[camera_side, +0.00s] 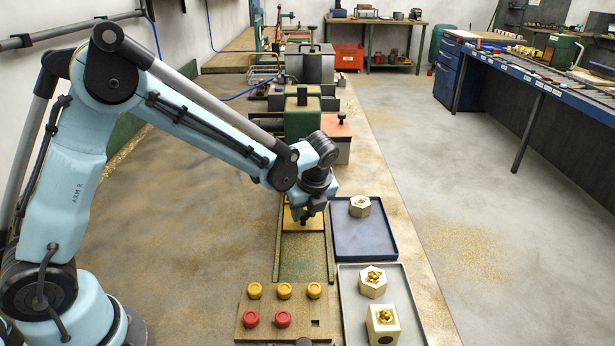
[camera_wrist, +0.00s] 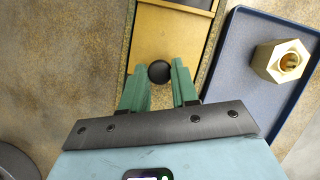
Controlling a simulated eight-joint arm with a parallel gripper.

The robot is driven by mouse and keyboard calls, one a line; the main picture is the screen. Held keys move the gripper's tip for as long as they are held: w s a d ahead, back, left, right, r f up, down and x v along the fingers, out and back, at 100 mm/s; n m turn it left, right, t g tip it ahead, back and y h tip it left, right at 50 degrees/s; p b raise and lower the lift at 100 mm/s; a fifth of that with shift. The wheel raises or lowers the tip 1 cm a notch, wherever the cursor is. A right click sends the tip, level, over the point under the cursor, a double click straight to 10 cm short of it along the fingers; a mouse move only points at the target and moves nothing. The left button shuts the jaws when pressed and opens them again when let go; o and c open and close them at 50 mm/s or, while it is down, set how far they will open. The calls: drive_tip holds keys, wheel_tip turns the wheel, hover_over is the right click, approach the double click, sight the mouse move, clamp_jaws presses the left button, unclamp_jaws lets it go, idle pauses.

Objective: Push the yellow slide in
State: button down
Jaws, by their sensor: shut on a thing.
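The yellow slide (camera_wrist: 173,35) is a flat plate in a channel between dark rails, running up the wrist view. A round black knob (camera_wrist: 159,71) is at its near end. My gripper (camera_wrist: 161,74) has its two green fingers on either side of the knob and is shut on it. In the side view my gripper (camera_side: 305,217) is low over the track, and the yellow slide (camera_side: 291,222) shows partly under it, in front of the green machine (camera_side: 303,120).
A wooden board (camera_side: 268,308) with yellow and red knobs lies in front. The track's near part (camera_side: 303,262) is clear.

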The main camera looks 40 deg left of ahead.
drive_tip(key=c, duration=0.9)
unclamp_jaws()
drive_tip(key=shift+w+a, duration=0.2)
drive_tip(key=shift+o, duration=0.2)
drive_tip(key=shift+d, duration=0.1)
drive_tip(key=v, duration=1.2)
drive_tip(key=shift+s, duration=0.15)
drive_tip(key=s+d+r+n+t+h, duration=0.1)
drive_tip(key=d+r+n+h, duration=0.15)
drive_tip(key=n+h, duration=0.45)
drive_tip(key=s+d+r+n+t+h, duration=0.1)
drive_tip(key=d+r+n+t+h, duration=0.15)
drive_tip(key=n, duration=0.95)
drive_tip(key=s+a+f+n+t+y, duration=0.2)
drive_tip(key=s+a+f+y, duration=0.3)
drive_tip(key=s+a, duration=0.3)
drive_tip(key=s+n, duration=0.1)
drive_tip(key=s, duration=0.3)
drive_tip(key=shift+a+n, duration=0.3)
drive_tip(key=shift+a, duration=0.05)
